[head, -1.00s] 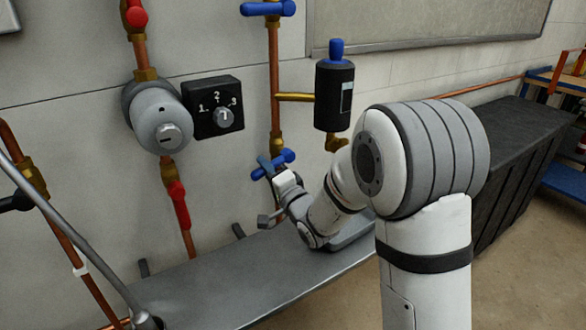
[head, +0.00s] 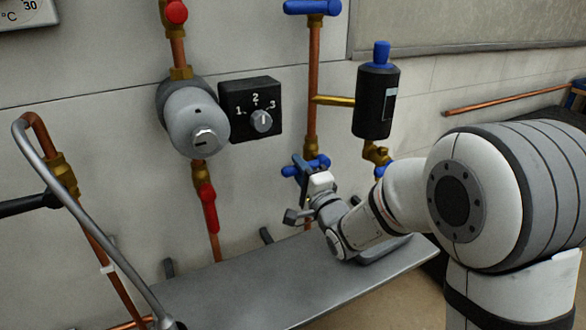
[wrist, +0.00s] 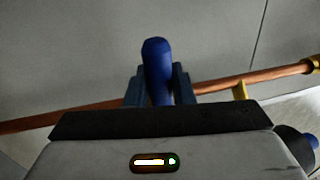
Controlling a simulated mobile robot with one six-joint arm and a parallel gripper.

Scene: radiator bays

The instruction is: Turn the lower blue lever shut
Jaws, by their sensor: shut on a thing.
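The lower blue lever (head: 321,161) is on the vertical copper pipe (head: 313,70), at the pipe's lower brass valve. It lies roughly across the pipe, and my gripper hides part of it. My gripper (head: 301,166) is at its left part. In the wrist view the lever (wrist: 156,65) stands between the two fingers of my gripper (wrist: 158,87), crosswise to the copper pipe (wrist: 215,88) behind. The fingers are shut on it.
Another blue lever (head: 311,6) is higher on the same pipe. A black cylinder with a blue cap (head: 376,100) hangs to the right. A grey pump (head: 196,118), a black dial box (head: 250,108) and a red lever (head: 208,206) are left. A grey shelf (head: 270,290) lies below.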

